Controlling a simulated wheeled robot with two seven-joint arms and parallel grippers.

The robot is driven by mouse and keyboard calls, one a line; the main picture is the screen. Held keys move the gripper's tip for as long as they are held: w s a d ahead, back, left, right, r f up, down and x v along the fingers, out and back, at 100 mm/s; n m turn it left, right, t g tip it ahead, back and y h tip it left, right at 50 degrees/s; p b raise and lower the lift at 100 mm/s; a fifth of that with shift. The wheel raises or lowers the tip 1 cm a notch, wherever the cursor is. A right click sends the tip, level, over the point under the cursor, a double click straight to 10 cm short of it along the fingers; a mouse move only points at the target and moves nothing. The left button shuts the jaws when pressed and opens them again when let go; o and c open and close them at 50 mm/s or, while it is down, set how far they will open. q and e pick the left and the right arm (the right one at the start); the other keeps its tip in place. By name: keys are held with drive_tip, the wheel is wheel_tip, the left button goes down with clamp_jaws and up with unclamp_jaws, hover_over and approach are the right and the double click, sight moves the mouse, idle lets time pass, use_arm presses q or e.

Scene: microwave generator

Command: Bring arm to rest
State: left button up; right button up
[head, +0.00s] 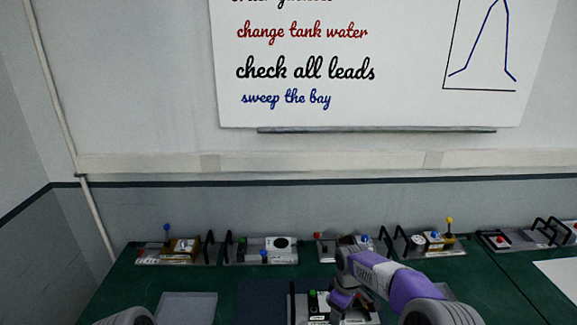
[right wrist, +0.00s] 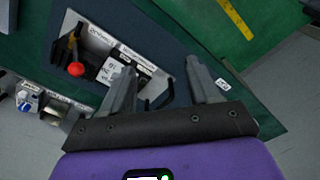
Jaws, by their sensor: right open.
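My right arm (head: 395,283), purple and white, comes in from the lower right over the green table. Its gripper (head: 341,303) hangs down by a device at the front middle, partly hidden at the picture's lower edge. In the right wrist view the gripper (right wrist: 163,86) has its two grey fingers spread apart with nothing between them. The left finger overlaps a light-grey device (right wrist: 108,62) with a red knob and black handles. I cannot tell whether they touch. Of my left arm (head: 127,317) only a grey link shows at the lower left; its gripper is out of the picture.
A row of devices with knobs and black handles stands along the table's back, including one with a blue knob (head: 166,228) and one with a yellow knob (head: 449,221). A grey tray (head: 187,308) lies front left. A whiteboard (head: 390,115) hangs on the wall behind.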

wheel_tip(320, 180, down, 8)
drive_tip(key=a+f+m+y, duration=0.1)
drive_tip(key=a+m, duration=0.1)
drive_tip(key=s+a+f+m+y, duration=0.15)
drive_tip(key=s+f+m, duration=0.5)
drive_tip(key=s, duration=0.75)
drive_tip(key=s+a+f+m+y, duration=0.15)
drive_tip(key=s+f+m, duration=0.5)
drive_tip(key=s, duration=0.65)
use_arm(q)
wheel_tip(320, 180, down, 17)
drive_tip(key=w+b, duration=0.1)
drive_tip(key=b, duration=1.5)
drive_tip(key=shift+w, duration=0.35)
use_arm(e)
wheel_tip(320, 180, down, 17)
drive_tip(key=n, duration=0.2)
drive_tip(key=shift+w+a+r+t, duration=0.15)
drive_tip(key=shift+w+a+t, duration=0.05)
drive_tip(key=shift+w+t, duration=0.1)
use_arm(q)
drive_tip(key=shift+r, duration=0.15)
drive_tip(key=shift+c, duration=0.4)
use_arm(e)
drive_tip(key=shift+c, duration=0.4)
